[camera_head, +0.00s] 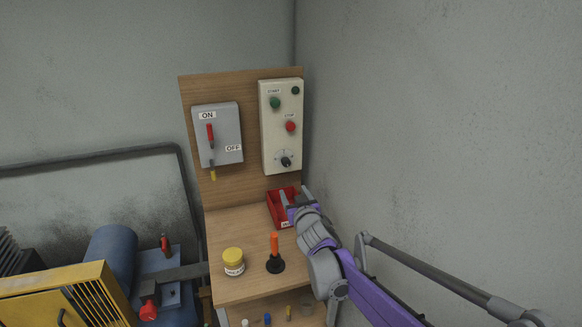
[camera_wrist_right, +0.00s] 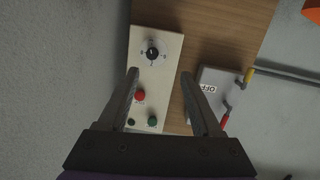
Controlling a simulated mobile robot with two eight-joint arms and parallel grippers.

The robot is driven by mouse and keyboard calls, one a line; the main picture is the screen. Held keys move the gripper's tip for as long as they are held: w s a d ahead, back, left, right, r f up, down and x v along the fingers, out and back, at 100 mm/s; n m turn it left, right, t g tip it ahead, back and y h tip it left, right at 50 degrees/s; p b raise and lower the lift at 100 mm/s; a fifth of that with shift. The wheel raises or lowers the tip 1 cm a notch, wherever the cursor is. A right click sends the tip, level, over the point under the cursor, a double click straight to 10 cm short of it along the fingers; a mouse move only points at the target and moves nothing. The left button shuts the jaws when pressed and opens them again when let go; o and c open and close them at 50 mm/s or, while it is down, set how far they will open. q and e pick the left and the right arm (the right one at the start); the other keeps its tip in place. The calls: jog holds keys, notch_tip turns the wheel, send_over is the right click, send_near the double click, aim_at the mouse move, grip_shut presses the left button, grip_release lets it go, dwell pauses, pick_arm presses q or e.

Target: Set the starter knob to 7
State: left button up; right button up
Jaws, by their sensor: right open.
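The starter box (camera_head: 281,126) is a cream panel on the wooden backboard, with a green START button (camera_head: 275,103), a red STOP button (camera_head: 291,127) and a black starter knob (camera_head: 286,162) at its bottom. In the right wrist view the knob (camera_wrist_right: 152,53) appears upside down, with a dial around it; the digits are too small to read surely. My right gripper (camera_head: 287,203) is in front of and below the knob, by the red bin. In the wrist view its two fingers (camera_wrist_right: 160,80) are open and empty, apart from the knob. My left gripper is not seen.
A grey switch box (camera_head: 226,147) with a red lever hangs left of the starter. A red bin (camera_head: 274,207), a yellow-lidded jar (camera_head: 233,261) and an orange-handled plunger (camera_head: 275,258) stand on the wooden bench. The grey wall is close on the right.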

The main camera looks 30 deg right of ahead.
jog(key=n+t, duration=0.1)
jog(key=t, duration=0.1)
send_near(287, 164)
jog(key=s, duration=0.2)
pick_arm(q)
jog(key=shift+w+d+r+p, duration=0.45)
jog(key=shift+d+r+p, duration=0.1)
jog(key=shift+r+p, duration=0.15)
pick_arm(e)
jog(key=shift+y, duration=0.4)
jog(key=x, duration=1.1)
jog(key=shift+w, duration=0.2)
jog(key=shift+c, duration=0.3)
grip_shut()
